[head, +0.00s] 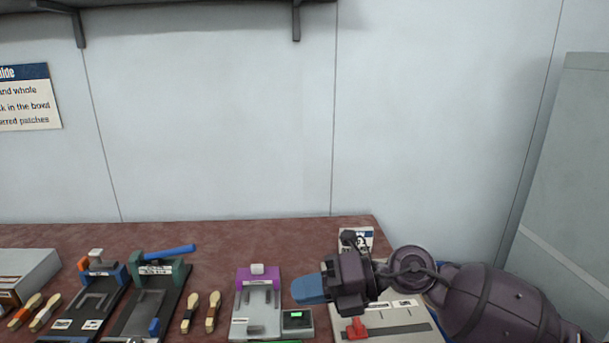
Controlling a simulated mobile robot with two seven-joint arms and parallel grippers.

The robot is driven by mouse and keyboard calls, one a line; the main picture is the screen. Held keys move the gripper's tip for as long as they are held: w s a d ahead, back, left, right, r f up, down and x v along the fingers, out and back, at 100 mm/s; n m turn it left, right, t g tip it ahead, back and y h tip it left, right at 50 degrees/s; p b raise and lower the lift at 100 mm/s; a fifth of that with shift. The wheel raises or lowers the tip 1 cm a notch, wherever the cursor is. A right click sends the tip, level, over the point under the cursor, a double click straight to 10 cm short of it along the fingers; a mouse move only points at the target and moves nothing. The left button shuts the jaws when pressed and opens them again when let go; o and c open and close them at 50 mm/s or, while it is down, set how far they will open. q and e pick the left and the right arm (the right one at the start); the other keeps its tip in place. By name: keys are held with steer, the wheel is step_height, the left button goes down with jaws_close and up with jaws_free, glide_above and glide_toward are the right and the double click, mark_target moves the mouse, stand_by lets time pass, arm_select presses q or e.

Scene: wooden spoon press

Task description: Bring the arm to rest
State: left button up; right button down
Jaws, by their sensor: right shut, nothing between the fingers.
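My right arm comes in from the lower right. Its gripper (309,289) points left with its blue fingertips together and nothing held. It is above the table (310,235), over the small dark box with a green display (297,321) and the left edge of a grey panel with a red part (385,322). My left gripper is not in view.
A purple-and-grey fixture (258,275) stands left of the gripper. Farther left are a green press with a blue handle (158,270), a blue press (98,275), wooden spoons (190,313) and a grey box (30,268).

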steer(key=w+d+r+m+t+y, duration=0.3)
steer(key=w+d+m+t, duration=0.2)
steer(key=m+t, duration=0.75)
steer(key=d+f+m+t+h, duration=0.5)
steer(key=d+f+m+h, duration=0.6)
steer(key=m, duration=0.4)
steer(key=s+d+f+m+g+h, duration=0.1)
steer(key=s+d+f+m+h, duration=0.25)
steer(key=f, duration=0.35)
steer(key=s+d+f+m+g+h, duration=0.25)
steer(key=s+f+m, duration=0.2)
steer(key=f, duration=0.35)
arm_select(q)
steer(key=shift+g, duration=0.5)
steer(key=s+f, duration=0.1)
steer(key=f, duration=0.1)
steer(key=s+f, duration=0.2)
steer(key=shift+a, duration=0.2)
arm_select(e)
steer(key=s+d+f+m+g, duration=0.1)
steer(key=s+d+f, duration=0.1)
steer(key=s+f, duration=0.3)
steer(key=s+d+f+m+g+h, duration=0.1)
steer(key=s+f, duration=0.4)
steer(key=s, duration=0.5)
steer(key=shift+s+d+f+m+g+h, duration=0.3)
steer(key=shift+d+m, duration=0.25)
steer(key=shift+d, duration=0.65)
